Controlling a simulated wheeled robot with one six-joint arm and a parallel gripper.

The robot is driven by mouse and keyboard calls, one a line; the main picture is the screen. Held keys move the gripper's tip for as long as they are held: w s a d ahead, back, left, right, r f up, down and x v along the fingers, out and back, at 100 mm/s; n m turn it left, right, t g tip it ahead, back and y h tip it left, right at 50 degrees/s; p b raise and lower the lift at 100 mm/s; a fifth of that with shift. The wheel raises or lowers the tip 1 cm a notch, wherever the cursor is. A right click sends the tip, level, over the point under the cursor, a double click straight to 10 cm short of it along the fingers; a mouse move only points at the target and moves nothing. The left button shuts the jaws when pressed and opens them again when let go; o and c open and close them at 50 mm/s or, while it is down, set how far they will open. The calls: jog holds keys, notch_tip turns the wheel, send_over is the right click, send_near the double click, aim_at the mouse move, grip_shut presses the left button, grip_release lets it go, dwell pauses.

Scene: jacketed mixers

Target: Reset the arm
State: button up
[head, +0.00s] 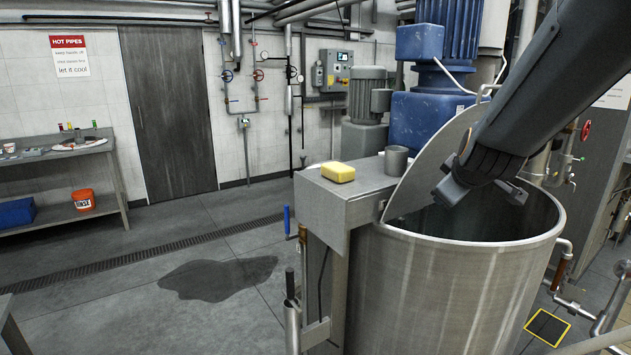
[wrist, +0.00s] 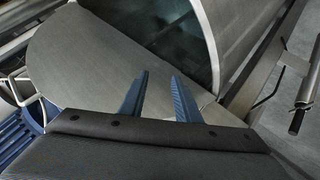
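My arm reaches in from the upper right in the head view, and its dark end (head: 468,180) is over the open mouth of the steel mixer vessel (head: 450,285), in front of the raised half-round lid (head: 425,172). I cannot tell how far the fingertips are from the lid.
A yellow sponge (head: 338,172) and a grey metal cup (head: 396,160) stand on the steel ledge beside the vessel. A blue motor (head: 420,120) is behind the lid. A dark wet patch (head: 218,278) lies on the floor. A bench (head: 60,150) with an orange bucket (head: 83,200) stands far left.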

jog(key=s+a+f+m+g+y, duration=0.1)
jog(key=s+a+f+m+g, duration=0.3)
jog(key=s+f, duration=0.55)
jog(key=s+a+f+m+g+y, duration=0.1)
jog(key=s+a+f+m+g, duration=0.25)
jog(key=s+a+f, duration=0.6)
notch_tip(320, 180, down, 8)
jog(key=s+d+g+b, duration=0.1)
jog(key=s+d+b, duration=0.1)
jog(key=b, duration=0.5)
jog(key=shift+s+d+r+g+b, duration=0.2)
jog(key=shift+s+d+g+b, duration=0.1)
jog(key=shift+d+g+b, duration=0.1)
